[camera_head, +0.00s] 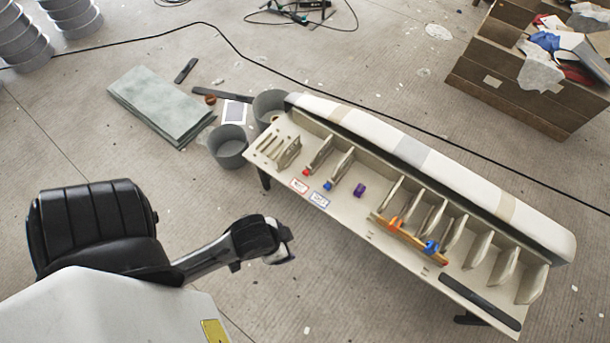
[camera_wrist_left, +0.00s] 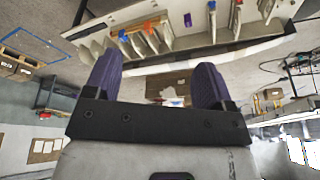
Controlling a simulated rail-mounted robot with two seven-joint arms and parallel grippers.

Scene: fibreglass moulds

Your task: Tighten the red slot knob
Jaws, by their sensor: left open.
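A small red knob (camera_head: 306,171) sits at the foot of an upright plate near the left end of the long bench-like mould (camera_head: 377,283). It also shows as a tiny red spot at the top of the left wrist view (camera_wrist_left: 239,3). A blue knob (camera_head: 327,186) is just to its right, and a purple piece (camera_head: 359,190) is farther right. My left gripper (camera_head: 283,249) is in front of the mould, below and left of the knobs in the head view, apart from everything. The left wrist view shows its two dark purple fingers (camera_wrist_left: 157,78) spread and empty. My right gripper is out of view.
An orange clamp (camera_head: 395,225) and a blue clamp (camera_head: 431,247) sit on a wooden strip farther right. Grey buckets (camera_head: 229,147), a green-grey slab (camera_head: 160,105) and a cable lie behind. A wooden crate (camera_head: 520,90) stands back right. Floor before the mould is clear.

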